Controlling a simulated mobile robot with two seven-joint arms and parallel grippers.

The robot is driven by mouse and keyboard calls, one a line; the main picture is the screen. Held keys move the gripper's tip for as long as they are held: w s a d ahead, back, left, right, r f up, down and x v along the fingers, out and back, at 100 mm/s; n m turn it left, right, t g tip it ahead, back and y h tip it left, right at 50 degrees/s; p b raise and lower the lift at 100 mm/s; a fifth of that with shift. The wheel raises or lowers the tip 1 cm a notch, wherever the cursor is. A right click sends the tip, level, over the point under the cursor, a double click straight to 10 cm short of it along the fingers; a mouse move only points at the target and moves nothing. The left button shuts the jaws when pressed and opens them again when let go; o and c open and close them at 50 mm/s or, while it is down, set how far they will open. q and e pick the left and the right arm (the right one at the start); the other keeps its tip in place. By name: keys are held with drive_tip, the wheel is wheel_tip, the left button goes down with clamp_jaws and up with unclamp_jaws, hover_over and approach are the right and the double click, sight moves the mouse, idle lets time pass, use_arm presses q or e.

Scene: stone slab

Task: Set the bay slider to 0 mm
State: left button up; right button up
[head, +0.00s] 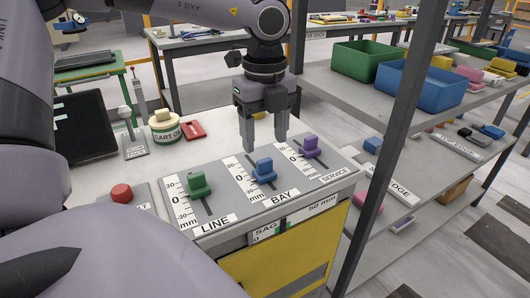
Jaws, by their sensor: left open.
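The slider panel (227,212) lies on the front of the bench with three sliders. The blue BAY slider (264,171) is in the middle, beside a white mm scale (245,180) marked 30, 0 and -30; its exact reading is too small to tell. The green LINE slider (198,185) is to its left and the purple SERVICE slider (311,146) to its right. My left gripper (265,145) points down, open and empty, its fingertips above and behind the blue slider, apart from it. My right gripper is not in view.
A red button (121,193) stands left of the panel, with a labelled yellow-green drum (164,127) and a red block (193,130) behind. A grey upright post (395,140) and shelves with a green bin (364,61) and blue bin (421,86) are at right.

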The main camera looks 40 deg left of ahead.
sight(264, 160)
use_arm(q)
wheel_tip(264, 160, down, 5)
drive_tip(key=shift+f, duration=0.2)
